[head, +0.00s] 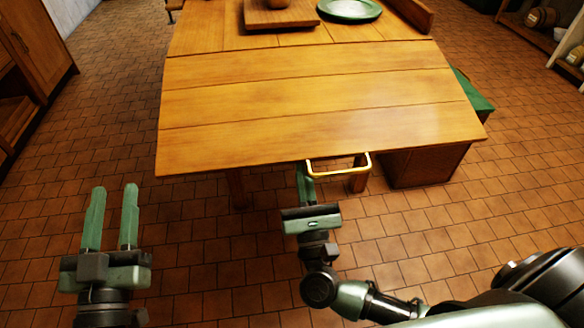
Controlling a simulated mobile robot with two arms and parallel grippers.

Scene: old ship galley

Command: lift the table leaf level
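The wooden table leaf (310,105) spreads across the middle of the head view. It meets the table top (345,32) at a seam, and its sides bend there, so it appears to slope down toward me. A brass handle (342,174) sticks out from its near edge. My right gripper (304,174) is at the handle's left end, seen nearly edge-on. I cannot tell whether its fingers are closed on the bar. My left gripper (114,190) is open and empty, its two green fingers apart, left of the leaf's near edge and clear of it.
A wooden board (278,16) and a green plate (348,10) stand on the table top. A box with a green top (474,95) stands beside and partly under the leaf at right. A wooden cabinet (40,45) is at far left. Tiled floor around my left gripper is clear.

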